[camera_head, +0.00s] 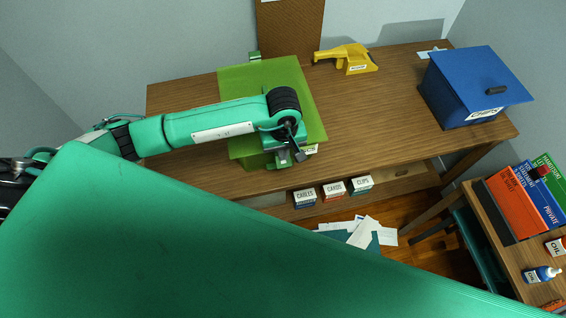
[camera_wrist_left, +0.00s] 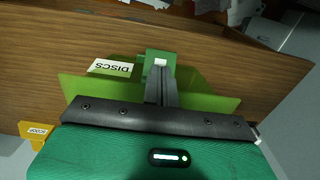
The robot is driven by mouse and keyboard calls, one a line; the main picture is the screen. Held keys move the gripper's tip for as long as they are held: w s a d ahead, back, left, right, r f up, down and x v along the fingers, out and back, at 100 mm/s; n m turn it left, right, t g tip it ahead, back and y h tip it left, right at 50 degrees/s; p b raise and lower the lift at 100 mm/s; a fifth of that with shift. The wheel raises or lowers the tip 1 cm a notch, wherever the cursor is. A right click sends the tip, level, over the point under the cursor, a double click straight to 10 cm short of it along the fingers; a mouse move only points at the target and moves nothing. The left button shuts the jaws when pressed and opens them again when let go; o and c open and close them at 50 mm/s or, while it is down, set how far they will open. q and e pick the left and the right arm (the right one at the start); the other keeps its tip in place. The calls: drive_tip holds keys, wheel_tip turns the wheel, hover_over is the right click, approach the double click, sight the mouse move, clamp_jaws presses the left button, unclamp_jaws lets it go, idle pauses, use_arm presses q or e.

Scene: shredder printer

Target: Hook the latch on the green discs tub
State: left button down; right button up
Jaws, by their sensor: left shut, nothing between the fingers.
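The green discs tub (camera_head: 235,82) stands on the wooden table, its flat green lid lying over the top. My left arm crosses over the tub and hides part of it. My left gripper (camera_head: 291,156) is shut and empty at the tub's front edge, beside the label. In the left wrist view, my left gripper (camera_wrist_left: 161,92) points at the green latch (camera_wrist_left: 160,58) on the tub's front, next to the white DISCS label (camera_wrist_left: 112,68). I cannot tell whether the fingers touch the latch or whether it is hooked. My right gripper is not in view.
A yellow scoop-like item (camera_head: 346,57) stands at the back of the table. A blue chips tub (camera_head: 468,88) stands at the right. Small labelled boxes (camera_head: 334,189) sit below the front edge. The table between the tubs is clear.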

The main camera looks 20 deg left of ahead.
use_arm(q)
drive_tip(key=shift+w+a+r, duration=0.1)
drive_tip(key=shift+r, duration=0.05)
idle(0.4)
drive_tip(key=shift+s+d+r, duration=0.45)
drive_tip(key=shift+s+r, duration=0.05)
drive_tip(key=shift+s, duration=0.15)
drive_tip(key=shift+s+d+r, duration=0.4)
drive_tip(key=shift+s+r, duration=0.1)
drive_tip(key=shift+s, duration=0.1)
wheel_tip(320, 180, up, 7)
drive_tip(key=p, duration=0.2)
drive_tip(key=shift+p, duration=0.4)
drive_tip(key=shift+d, duration=0.1)
